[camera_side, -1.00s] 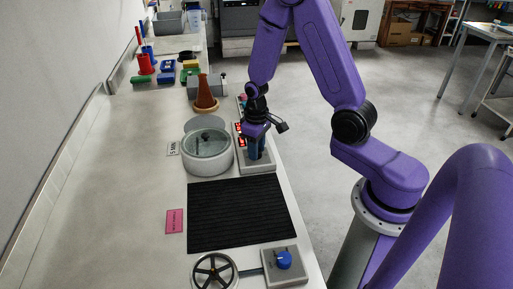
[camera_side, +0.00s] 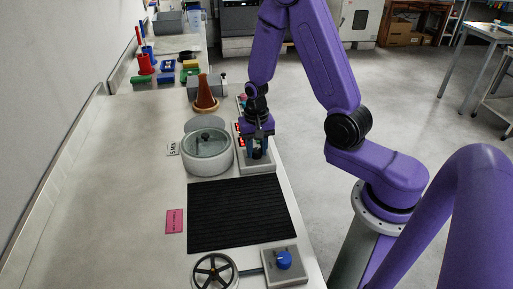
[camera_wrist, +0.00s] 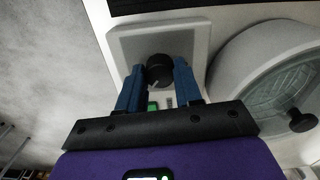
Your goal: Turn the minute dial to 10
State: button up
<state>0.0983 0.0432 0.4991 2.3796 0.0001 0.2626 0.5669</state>
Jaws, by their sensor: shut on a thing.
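The minute dial (camera_wrist: 159,70) is a round black knob with a light pointer mark, on a pale grey control panel (camera_wrist: 122,42). My gripper (camera_wrist: 159,78) has its blue fingers on the left and right sides of this knob, shut on it in the wrist view. In the side view my gripper (camera_side: 257,152) points down over the panel (camera_side: 262,167) next to the round oven. The dial's scale and numbers are too small or hidden to read.
The round drying oven (camera_side: 198,163) with a glass lid stands left of the panel. A black ribbed mat (camera_side: 240,215) lies in front. A blue knob box (camera_side: 290,274) and a handwheel (camera_side: 213,271) are nearer. A brown cone (camera_side: 205,93) stands behind.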

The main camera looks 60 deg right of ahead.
aim_at(256, 150)
jog(key=shift+m, duration=0.4)
jog(key=o, duration=1)
jog(key=shift+o, duration=0.2)
jog(key=shift+r, duration=0.1)
jog(key=shift+r, duration=0.65)
notch_tip(256, 150, up, 16)
jog(key=shift+a, duration=0.1)
